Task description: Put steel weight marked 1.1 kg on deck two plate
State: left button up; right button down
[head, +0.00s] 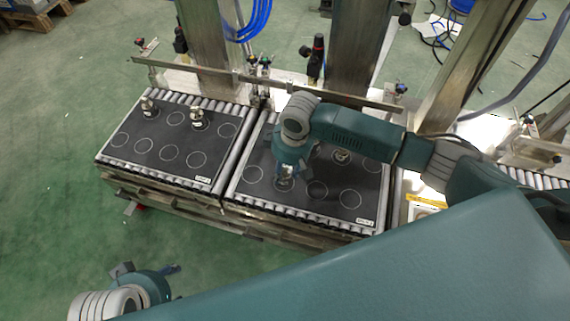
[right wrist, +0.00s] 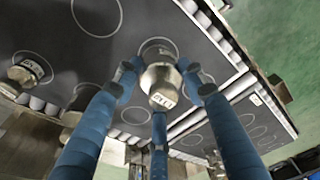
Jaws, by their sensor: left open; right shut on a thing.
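My right gripper (head: 287,176) is low over the right-hand black plate (head: 262,200), shut on a steel weight (right wrist: 160,85). A second steel weight (head: 342,156) stands on the same plate, behind my right arm's gripper. The left-hand black plate (head: 125,150) carries two more steel weights, one at its back left (head: 148,107) and one further right (head: 197,119). My left gripper (head: 150,278) is open and empty, well in front of the plates.
Both plates have printed rings, several bare, and lie on roller tracks. A metal rail (head: 215,72) and upright posts (head: 355,50) stand behind them. The plate tags (head: 203,180) are hard to read. Green floor (head: 60,215) lies open at the left.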

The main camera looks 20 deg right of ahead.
aim_at(290, 174)
pick_arm(q)
jog(key=shift+s+r, duration=0.1)
jog(key=shift+r, duration=0.15)
pick_arm(e)
jog(key=shift+w+f, duration=0.15)
jog(key=shift+f, duration=0.05)
jog(key=c, duration=1)
grip_release()
jog(key=shift+f, duration=0.2)
jog(key=shift+c, duration=0.2)
jog(key=shift+r, duration=0.2)
pick_arm(q)
jog(key=s+p+x, duration=0.2)
jog(key=p+x, duration=0.1)
jog(key=x, duration=0.8)
jog(key=shift+f+g+p, duration=0.3)
jog(key=shift+f+g, duration=0.1)
jog(key=shift+f, duration=0.15)
pick_arm(e)
notch_tip(290, 174, up, 12)
jog(key=s, duration=0.1)
jog(key=shift+s+d+f, duration=0.15)
jog(key=shift+s+d, duration=0.15)
jog(key=shift+d, duration=0.15)
pick_arm(q)
jog(key=shift+s, duration=0.1)
